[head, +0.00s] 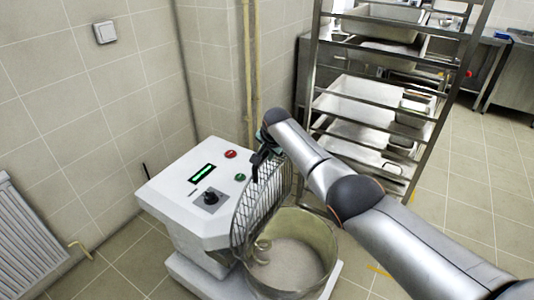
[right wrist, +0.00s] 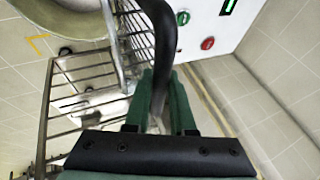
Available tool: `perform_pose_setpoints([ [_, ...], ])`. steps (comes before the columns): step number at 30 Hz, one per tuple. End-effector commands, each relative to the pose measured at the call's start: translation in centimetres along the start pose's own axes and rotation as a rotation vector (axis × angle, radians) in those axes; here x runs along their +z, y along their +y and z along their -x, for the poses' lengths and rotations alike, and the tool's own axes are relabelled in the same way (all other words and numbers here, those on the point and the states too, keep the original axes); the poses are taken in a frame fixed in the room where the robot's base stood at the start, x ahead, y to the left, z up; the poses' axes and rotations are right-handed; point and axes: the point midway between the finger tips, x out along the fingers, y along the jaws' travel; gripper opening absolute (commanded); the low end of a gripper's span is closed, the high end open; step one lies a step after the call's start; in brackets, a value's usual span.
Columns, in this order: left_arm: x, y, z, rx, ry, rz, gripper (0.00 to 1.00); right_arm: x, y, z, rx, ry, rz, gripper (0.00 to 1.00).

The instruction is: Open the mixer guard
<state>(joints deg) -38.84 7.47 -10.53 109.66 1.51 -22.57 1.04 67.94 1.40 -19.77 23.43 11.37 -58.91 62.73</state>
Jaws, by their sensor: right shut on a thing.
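The white mixer (head: 195,200) stands on the floor by the tiled wall, with its metal bowl (head: 325,245) at its right side. The wire mixer guard (head: 262,200) stands steeply between the mixer's housing and the bowl, and the bowl's mouth is largely uncovered. My right gripper (head: 264,153) is at the guard's top edge. In the right wrist view, its green fingers (right wrist: 162,88) are shut on the guard's dark curved handle (right wrist: 167,30); the exact contact is partly hidden. The guard's bars (right wrist: 85,78) show left of the fingers. My left gripper is not in view.
The mixer's panel has a black knob (head: 210,197), a red button (head: 230,154) and a green button (head: 240,177). A metal rack with trays (head: 448,115) stands close behind my right arm. A radiator (head: 30,240) is at far left.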

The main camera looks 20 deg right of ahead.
Motion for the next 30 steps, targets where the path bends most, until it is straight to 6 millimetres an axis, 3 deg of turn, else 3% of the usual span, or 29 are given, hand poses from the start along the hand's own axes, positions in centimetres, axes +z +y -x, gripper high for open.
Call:
perform_pose_setpoints([
  [11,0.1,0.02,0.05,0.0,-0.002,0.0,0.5,-0.24,-0.1,0.1,-0.004,0.005,-0.001,0.0],
  [12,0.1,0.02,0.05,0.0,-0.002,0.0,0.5,-0.25,-0.09,0.1,-0.004,0.005,-0.001,0.23],
  [20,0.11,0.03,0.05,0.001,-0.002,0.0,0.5,-0.16,-0.06,0.06,-0.002,0.003,-0.001,0.52],
  [30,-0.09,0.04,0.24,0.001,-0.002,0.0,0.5,-0.11,-0.08,0.27,-0.001,0.001,-0.001,0.52],
])
